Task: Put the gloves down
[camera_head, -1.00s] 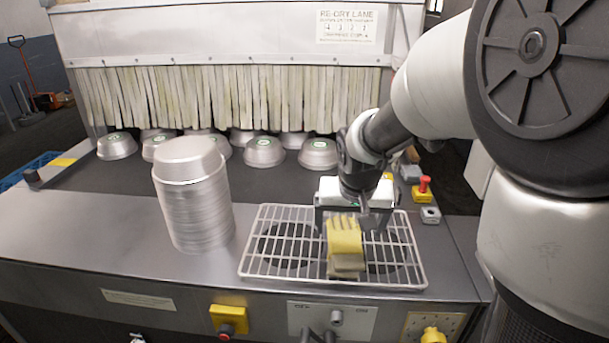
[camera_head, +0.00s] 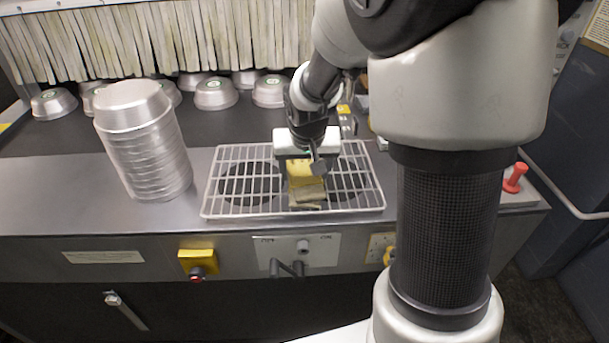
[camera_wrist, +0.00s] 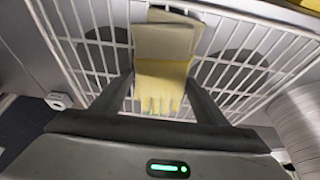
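The yellow gloves (camera_head: 306,184), with a duller cuff, are over the white wire rack (camera_head: 228,212) on the steel counter. My gripper (camera_head: 312,166) points down at them. In the wrist view the gloves (camera_wrist: 163,70) fill the space between the two dark fingertips (camera_wrist: 161,78), which appear to press on their sides. The glove fingers point toward my palm and the cuff points away. The gripper looks shut on the gloves. They are low over the rack bars, but I cannot tell whether they rest on them.
A tall stack of metal pans (camera_head: 145,140) stands left of the rack. Several upturned pans (camera_head: 215,94) sit on the dark belt behind, before a strip curtain (camera_head: 150,42). A yellow switch box (camera_head: 198,262) is on the counter front. Bare counter lies left of the stack.

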